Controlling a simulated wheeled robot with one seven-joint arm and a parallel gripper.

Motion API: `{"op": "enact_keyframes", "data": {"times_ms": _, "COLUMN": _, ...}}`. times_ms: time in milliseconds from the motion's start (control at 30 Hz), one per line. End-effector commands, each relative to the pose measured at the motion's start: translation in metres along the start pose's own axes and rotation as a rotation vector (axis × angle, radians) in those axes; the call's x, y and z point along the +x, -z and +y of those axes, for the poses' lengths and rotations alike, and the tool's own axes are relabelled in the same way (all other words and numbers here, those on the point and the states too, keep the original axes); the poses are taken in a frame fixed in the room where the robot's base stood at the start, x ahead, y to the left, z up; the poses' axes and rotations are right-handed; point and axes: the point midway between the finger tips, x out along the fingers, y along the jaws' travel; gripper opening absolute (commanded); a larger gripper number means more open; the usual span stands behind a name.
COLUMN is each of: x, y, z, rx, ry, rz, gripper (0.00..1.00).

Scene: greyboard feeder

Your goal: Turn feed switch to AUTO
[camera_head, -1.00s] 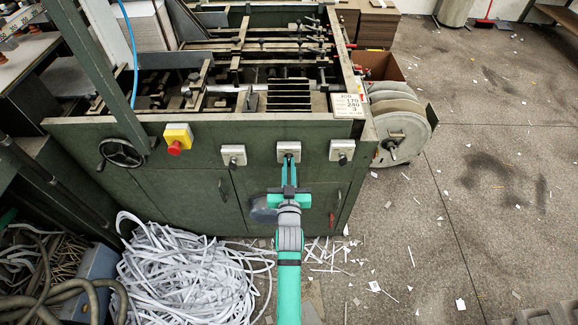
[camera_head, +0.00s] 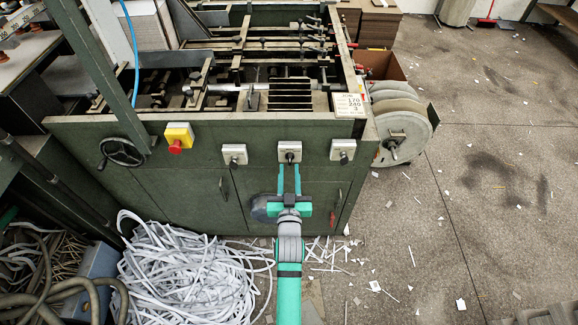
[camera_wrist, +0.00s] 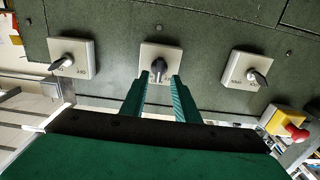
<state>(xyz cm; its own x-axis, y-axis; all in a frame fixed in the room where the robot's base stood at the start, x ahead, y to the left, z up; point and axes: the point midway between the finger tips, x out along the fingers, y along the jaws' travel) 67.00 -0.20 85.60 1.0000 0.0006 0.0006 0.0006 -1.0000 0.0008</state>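Three rotary switches on pale square plates sit in a row on the green machine front. The middle switch (camera_head: 290,151) faces my gripper (camera_head: 289,168); it also shows in the wrist view (camera_wrist: 159,64), its dark knob close to upright in the picture. My gripper's two green fingers (camera_wrist: 160,82) are apart, with nothing between them, and their tips end a little short of this knob. The left switch (camera_head: 234,154) and the right switch (camera_head: 342,150) have slanted knobs.
A yellow box with a red emergency button (camera_head: 179,138) and a handwheel (camera_head: 121,152) are on the panel's left. Paper strips (camera_head: 190,270) heap on the floor below. A reel (camera_head: 403,135) stands at the machine's right side. Floor at right is mostly clear.

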Motion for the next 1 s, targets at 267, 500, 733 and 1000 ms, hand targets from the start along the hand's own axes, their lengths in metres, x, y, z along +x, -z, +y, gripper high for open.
{"op": "enact_keyframes", "data": {"times_ms": 267, "x": -0.05, "y": -0.001, "z": 0.002, "rx": 0.002, "ry": -0.003, "rz": -0.002, "gripper": 0.28}}
{"op": "enact_keyframes", "data": {"times_ms": 500, "x": -0.072, "y": 0.0, "z": -0.001, "rx": 0.002, "ry": 0.001, "rz": 0.0, "gripper": 0.28}}
{"op": "enact_keyframes", "data": {"times_ms": 733, "x": -0.077, "y": 0.0, "z": -0.002, "rx": 0.001, "ry": 0.003, "rz": 0.0, "gripper": 0.28}}
{"op": "enact_keyframes", "data": {"times_ms": 1000, "x": -0.076, "y": 0.0, "z": -0.001, "rx": 0.001, "ry": 0.002, "rz": 0.0, "gripper": 0.28}}
